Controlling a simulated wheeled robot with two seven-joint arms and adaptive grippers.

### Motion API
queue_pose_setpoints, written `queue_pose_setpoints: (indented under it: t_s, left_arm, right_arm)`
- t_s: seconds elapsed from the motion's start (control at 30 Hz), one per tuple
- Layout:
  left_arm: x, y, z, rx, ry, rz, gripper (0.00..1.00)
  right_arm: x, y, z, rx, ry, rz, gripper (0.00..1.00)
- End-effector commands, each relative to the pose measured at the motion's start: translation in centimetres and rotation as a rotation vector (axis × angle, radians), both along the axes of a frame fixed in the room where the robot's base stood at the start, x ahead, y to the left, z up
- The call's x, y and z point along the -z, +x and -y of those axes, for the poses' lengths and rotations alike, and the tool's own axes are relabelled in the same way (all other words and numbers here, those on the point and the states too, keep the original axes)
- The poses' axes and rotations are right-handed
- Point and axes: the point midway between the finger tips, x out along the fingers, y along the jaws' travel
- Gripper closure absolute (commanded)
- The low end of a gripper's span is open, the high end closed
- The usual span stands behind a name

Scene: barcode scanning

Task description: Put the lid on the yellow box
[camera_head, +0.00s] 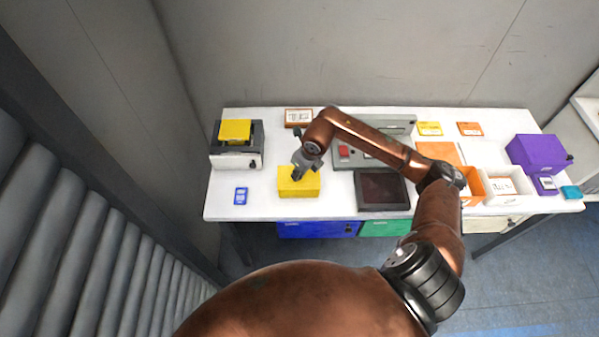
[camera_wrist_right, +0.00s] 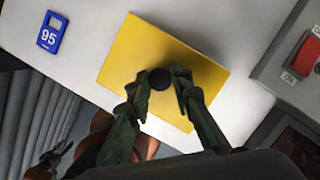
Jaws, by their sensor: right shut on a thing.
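The yellow box (camera_head: 311,191) stands near the front of the white table, left of centre. A flat yellow lid with a dark round knob (camera_wrist_right: 160,79) fills the middle of the right wrist view. My right gripper (camera_head: 297,176) points down over the box and is shut on the lid's knob; its fingers also show in the wrist view (camera_wrist_right: 166,84). The lid is at the box's top, but I cannot tell whether it is fully seated. What looks like my left gripper (camera_wrist_right: 50,160) is low at the left in the wrist view, small and unclear.
Another yellow block (camera_head: 235,130) sits on a grey device (camera_head: 221,160) at back left. A blue tag (camera_head: 241,195) lies left of the box. A dark screen (camera_head: 383,189) is close on its right. Orange and white bins (camera_head: 495,196) and a purple box (camera_head: 533,150) stand farther right.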

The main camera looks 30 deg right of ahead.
Motion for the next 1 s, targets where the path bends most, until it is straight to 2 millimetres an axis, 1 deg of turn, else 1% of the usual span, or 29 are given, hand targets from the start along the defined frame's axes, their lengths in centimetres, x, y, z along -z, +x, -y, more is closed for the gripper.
queue_pose_setpoints:
  t_s: [0.93,0.97,1.0]
  left_arm:
    - [0.28,-0.07,-0.05,0.001,0.0,-0.001,0.63]
    - [0.28,-0.07,-0.05,0.001,0.0,-0.001,0.63]
    - [0.28,-0.07,-0.05,0.001,0.0,-0.001,0.63]
  right_arm:
    - [0.13,0.02,-0.02,0.0,0.0,0.001,1.0]
    - [0.13,0.01,-0.01,0.0,0.0,0.001,0.8]
    - [0.14,0.01,-0.02,0.0,0.0,0.001,0.77]
